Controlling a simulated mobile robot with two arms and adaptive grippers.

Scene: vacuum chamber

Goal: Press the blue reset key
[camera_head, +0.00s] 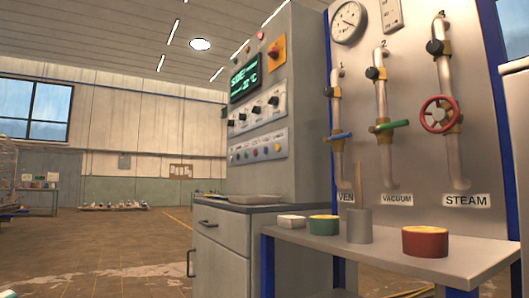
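The control cabinet (262,178) stands left of centre, with a lit green display (244,84) at the top of its face. Below it are a row of dark knobs (254,110) and a strip of small coloured buttons (258,150). The buttons are too small for me to tell for certain which is the blue reset key or to read the labels.
A pipe panel (413,110) with a gauge (348,22), blue and green handles and a red valve wheel (440,114) stands at the right. A shelf (390,258) with round tins juts out below it. A counter (240,205) fronts the cabinet. The left floor is mostly clear.

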